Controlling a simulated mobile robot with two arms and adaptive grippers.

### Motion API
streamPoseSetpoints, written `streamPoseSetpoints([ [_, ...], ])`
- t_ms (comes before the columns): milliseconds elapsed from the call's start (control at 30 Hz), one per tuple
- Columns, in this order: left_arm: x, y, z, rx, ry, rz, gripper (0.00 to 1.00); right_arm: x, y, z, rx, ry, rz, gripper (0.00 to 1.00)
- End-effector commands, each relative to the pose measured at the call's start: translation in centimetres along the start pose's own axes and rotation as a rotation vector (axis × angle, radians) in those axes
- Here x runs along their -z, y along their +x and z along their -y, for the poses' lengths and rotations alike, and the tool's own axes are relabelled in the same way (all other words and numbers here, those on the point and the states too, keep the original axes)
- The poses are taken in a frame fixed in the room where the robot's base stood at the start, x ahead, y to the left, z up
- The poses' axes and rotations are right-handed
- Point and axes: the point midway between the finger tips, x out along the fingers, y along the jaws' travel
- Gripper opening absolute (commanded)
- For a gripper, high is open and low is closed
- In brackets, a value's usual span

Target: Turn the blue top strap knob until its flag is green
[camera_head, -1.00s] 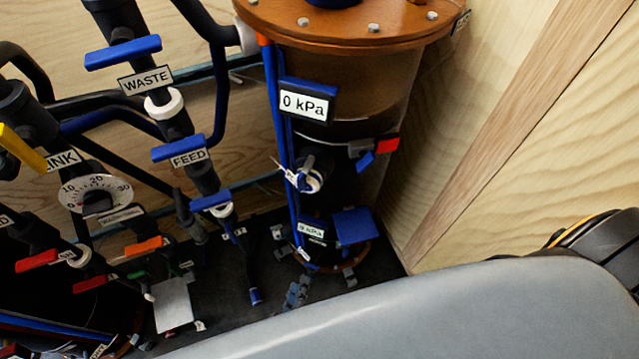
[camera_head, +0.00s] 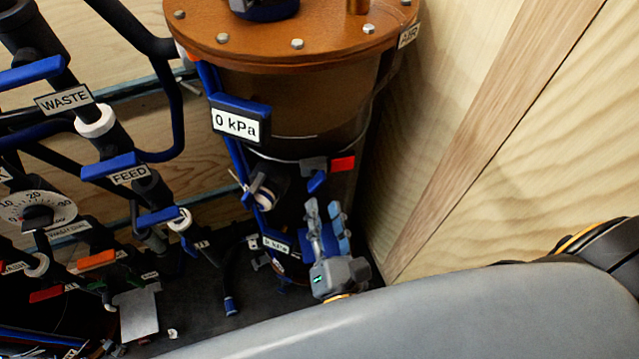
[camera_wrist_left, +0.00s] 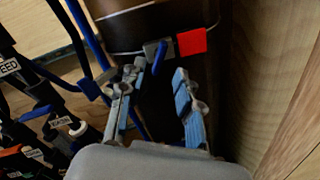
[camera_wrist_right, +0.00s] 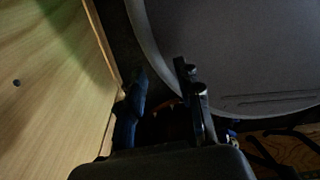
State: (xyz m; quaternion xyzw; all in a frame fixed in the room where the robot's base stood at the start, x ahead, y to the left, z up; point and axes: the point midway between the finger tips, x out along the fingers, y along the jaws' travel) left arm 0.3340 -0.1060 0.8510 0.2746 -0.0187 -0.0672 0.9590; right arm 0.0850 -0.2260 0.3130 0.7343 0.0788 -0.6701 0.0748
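The blue top strap knob (camera_head: 317,181) sits on a grey block at the strap around the dark filter vessel (camera_head: 300,100). Its flag (camera_head: 343,164) is red. The knob (camera_wrist_left: 159,57) and red flag (camera_wrist_left: 192,42) also show in the left wrist view. My left gripper (camera_head: 327,210) is open and empty, just below the knob in the head view. In its wrist view, its fingers (camera_wrist_left: 155,88) stand apart, with the knob beyond and between them. My right gripper (camera_wrist_right: 162,82) shows only in its own wrist view, with its fingers apart and nothing seen between them.
A 0 kPa gauge (camera_head: 238,122) and a pipe port (camera_head: 262,190) lie left of the knob. Pipes with blue handles, such as the feed valve (camera_head: 110,166), fill the left. A plywood wall (camera_head: 480,140) stands close on the right.

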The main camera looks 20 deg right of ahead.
Motion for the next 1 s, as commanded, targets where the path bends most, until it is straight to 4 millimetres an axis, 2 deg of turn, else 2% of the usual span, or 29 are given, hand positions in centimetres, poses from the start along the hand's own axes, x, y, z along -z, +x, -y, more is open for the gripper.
streamPoseSetpoints([
  [100, -0.1, 2.4, -0.1, -0.002, 0.002, 0.003, 0.34, -0.1, -0.2, -0.8, -0.009, 0.0, 0.001, 0.34],
  [300, -0.1, 4.9, 0.0, 0.0, 0.001, 0.002, 0.34, -0.2, -0.2, -1.4, -0.016, 0.003, 0.002, 0.34],
  [433, 0.0, 5.6, 0.1, 0.001, 0.002, 0.001, 0.34, -0.2, -0.2, -1.4, -0.017, 0.003, 0.002, 0.34],
  [700, 0.0, 5.7, 0.1, 0.001, 0.002, 0.0, 0.34, -0.2, -0.2, -1.3, -0.016, 0.003, 0.002, 0.34],
  [733, 0.0, 5.7, 0.1, 0.001, 0.002, 0.0, 0.3, -0.1, -0.2, -1.3, -0.015, 0.003, 0.002, 0.34],
  [867, 0.0, 5.7, 0.0, 0.001, 0.002, 0.0, 0.03, -0.1, -0.2, -1.1, -0.013, 0.003, 0.001, 0.34],
  [900, 0.0, 5.7, 0.1, 0.001, 0.002, 0.0, 0.0, -0.1, -0.2, -1.0, -0.012, 0.003, 0.001, 0.34],
  [1000, 0.0, 5.7, 0.1, 0.001, 0.002, 0.0, 0.0, 0.0, -0.2, -0.7, -0.009, 0.003, 0.0, 0.34],
])
